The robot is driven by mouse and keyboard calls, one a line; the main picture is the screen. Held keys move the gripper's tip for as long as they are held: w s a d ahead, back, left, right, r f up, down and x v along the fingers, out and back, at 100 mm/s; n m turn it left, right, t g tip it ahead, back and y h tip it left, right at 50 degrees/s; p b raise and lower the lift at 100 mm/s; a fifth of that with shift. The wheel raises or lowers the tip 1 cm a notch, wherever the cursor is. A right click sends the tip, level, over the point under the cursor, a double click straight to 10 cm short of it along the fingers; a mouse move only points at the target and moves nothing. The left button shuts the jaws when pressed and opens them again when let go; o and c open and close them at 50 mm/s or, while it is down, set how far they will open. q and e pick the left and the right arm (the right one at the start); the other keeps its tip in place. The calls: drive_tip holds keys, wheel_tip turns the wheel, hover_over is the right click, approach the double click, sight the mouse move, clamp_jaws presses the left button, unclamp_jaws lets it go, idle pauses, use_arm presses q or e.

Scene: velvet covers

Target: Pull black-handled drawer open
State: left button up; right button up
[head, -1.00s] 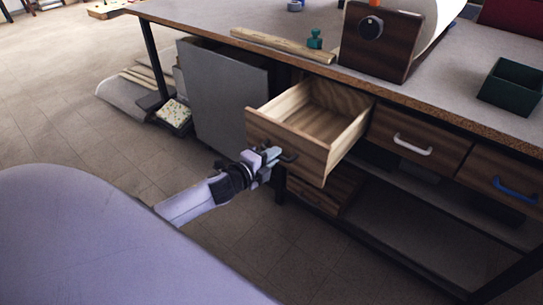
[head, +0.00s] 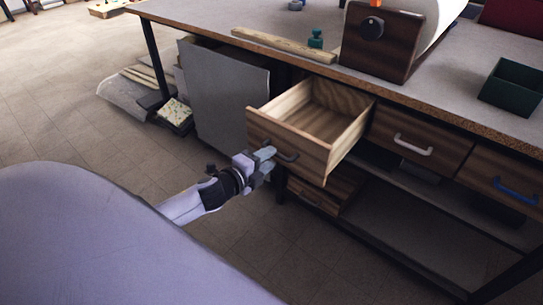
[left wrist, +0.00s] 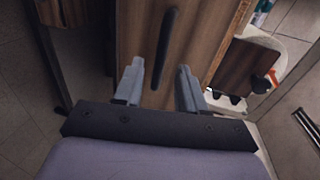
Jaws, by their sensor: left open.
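The black-handled drawer (head: 291,142) is wooden and stands pulled out from under the workbench, its empty inside showing from above. Its black handle (head: 286,156) is on the front panel. My left gripper (head: 270,158) is just in front of the panel, beside the handle in the head view. My right gripper is not in view.
To the right are a white-handled drawer (head: 421,139) and a blue-handled drawer (head: 500,180), both shut. A grey panel (head: 230,105) stands left of the open drawer. The bench top (head: 440,80) holds a roll holder and a green box (head: 512,86). Floor in front is clear.

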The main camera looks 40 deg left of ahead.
use_arm(q)
drive_tip(key=shift+v, duration=2.1)
drive_tip(key=s+d+f+n+g+p, duration=0.2)
drive_tip(key=s+d+n+p, duration=0.1)
drive_tip(key=s+d+n, duration=0.4)
drive_tip(key=s+d+f+n+g+p, duration=0.2)
drive_tip(key=s+d+n+g+p, duration=0.1)
drive_tip(key=s+d+n, duration=0.5)
drive_tip(key=s+n+p, duration=0.1)
drive_tip(key=s, duration=0.2)
drive_tip(key=shift+s+f+n+h, duration=0.3)
drive_tip(key=shift+h, duration=0.1)
drive_tip(key=shift+a, duration=0.1)
drive_tip(key=shift+a, duration=0.1)
